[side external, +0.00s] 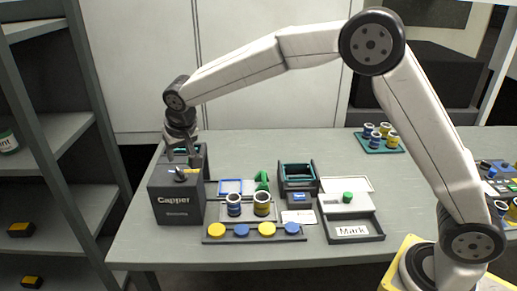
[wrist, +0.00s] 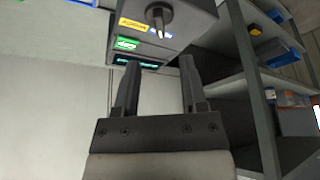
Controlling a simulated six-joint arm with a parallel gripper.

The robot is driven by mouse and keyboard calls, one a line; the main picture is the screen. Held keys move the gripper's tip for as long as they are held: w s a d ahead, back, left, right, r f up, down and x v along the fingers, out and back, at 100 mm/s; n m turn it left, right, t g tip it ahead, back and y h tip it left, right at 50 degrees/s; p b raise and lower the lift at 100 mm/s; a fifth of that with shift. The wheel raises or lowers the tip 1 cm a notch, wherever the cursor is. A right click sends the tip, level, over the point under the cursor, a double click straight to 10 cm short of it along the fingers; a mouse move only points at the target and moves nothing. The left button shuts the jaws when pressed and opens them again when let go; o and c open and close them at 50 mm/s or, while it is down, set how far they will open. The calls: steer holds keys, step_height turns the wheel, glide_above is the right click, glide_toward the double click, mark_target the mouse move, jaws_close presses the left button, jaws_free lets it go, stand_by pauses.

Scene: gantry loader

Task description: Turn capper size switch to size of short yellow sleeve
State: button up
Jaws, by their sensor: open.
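The dark capper box (side external: 176,203) stands at the table's left end. Its size switch (side external: 181,174) is a dark knob on top; it also shows in the wrist view (wrist: 158,13). A white mark on the knob points toward a small blue label (wrist: 161,34), beside a yellow label (wrist: 132,25). My gripper (side external: 182,158) is open and empty, just above and behind the knob; the wrist view shows its fingers apart (wrist: 158,65), clear of the knob. A yellow-banded sleeve (side external: 262,206) stands in front of the capper's right side; whether it is the short one is unclear.
A blue-banded sleeve (side external: 234,206) stands beside the yellow one. A rack (side external: 246,238) with yellow and blue caps lies in front. A green tray (side external: 370,148) holds several sleeves at the back. Shelves (side external: 60,130) stand left of the table.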

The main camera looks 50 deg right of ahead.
mark_target(179, 171)
steer(key=shift+x, duration=3.75)
jaws_close()
